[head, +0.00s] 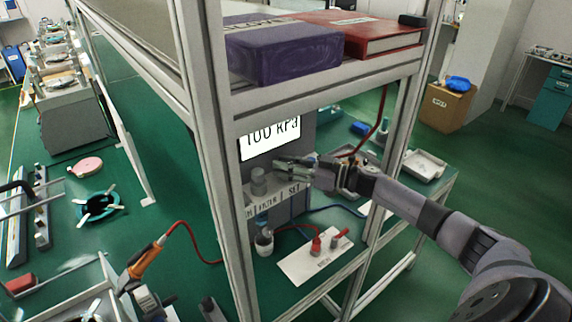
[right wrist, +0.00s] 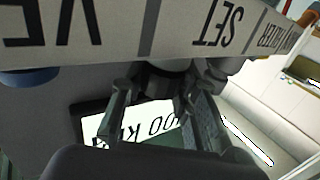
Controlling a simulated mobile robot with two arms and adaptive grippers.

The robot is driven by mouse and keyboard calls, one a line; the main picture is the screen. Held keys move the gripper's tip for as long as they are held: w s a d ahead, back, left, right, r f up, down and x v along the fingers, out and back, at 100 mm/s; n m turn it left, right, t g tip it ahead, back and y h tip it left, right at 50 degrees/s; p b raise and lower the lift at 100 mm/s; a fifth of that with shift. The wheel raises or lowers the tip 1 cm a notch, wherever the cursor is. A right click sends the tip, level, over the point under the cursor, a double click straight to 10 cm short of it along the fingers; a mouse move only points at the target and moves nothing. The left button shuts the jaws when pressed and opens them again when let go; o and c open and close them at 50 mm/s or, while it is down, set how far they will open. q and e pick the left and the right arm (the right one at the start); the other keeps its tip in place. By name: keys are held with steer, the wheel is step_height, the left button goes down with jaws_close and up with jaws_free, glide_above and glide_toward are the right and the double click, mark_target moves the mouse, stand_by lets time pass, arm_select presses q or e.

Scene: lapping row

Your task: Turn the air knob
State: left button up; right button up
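A grey box with a display reading 100 kPa (head: 270,137) stands on the lower shelf of a metal frame. Its front carries a label strip with FILTER and SET (head: 294,189). A grey cylindrical part (head: 258,181) stands out above the FILTER label. My right gripper (head: 290,168) is at the box front, below the display and above SET. In the right wrist view its fingers (right wrist: 160,102) are spread, with a dark round knob (right wrist: 162,80) between their tips by the upside-down SET label; contact is unclear. My left gripper is not in view.
A purple box (head: 280,52) and a red book-like binder (head: 365,33) lie on the shelf above. Frame posts (head: 213,150) stand left of the box. A white plate (head: 312,265) with red fittings and hoses lies below. A white tray (head: 424,165) sits to the right.

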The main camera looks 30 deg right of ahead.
jaws_close()
steer(key=shift+r+p, duration=0.15)
steer(key=shift+p, duration=0.45)
steer(key=m+t+h+p, duration=0.1)
steer(key=m+h+p, duration=0.1)
steer(key=m+t+h+p, duration=0.1)
steer(key=m+h+p, duration=0.1)
steer(key=h+p, duration=0.1)
steer(key=shift+a+r+t, duration=0.1)
steer(key=shift+t, duration=0.3)
steer(key=shift+m+h+p, duration=0.5)
steer(key=shift+h+p, duration=0.05)
steer(key=shift+h, duration=0.25)
steer(key=shift+m+t+h, duration=0.4)
steer(key=shift+h, duration=0.2)
steer(key=m+h, duration=0.1)
steer(key=h, duration=0.1)
steer(key=shift+f+m+h, duration=0.25)
steer(key=shift+m+h, duration=0.15)
steer(key=m+h, duration=0.2)
steer(key=h, duration=0.1)
steer(key=shift+f+h+b, duration=0.1)
steer(key=shift+h+b, duration=0.25)
steer(key=shift+h, duration=0.05)
steer(key=shift+m+h, duration=0.5)
steer(key=shift+h, duration=0.1)
steer(key=shift+d+r, duration=0.2)
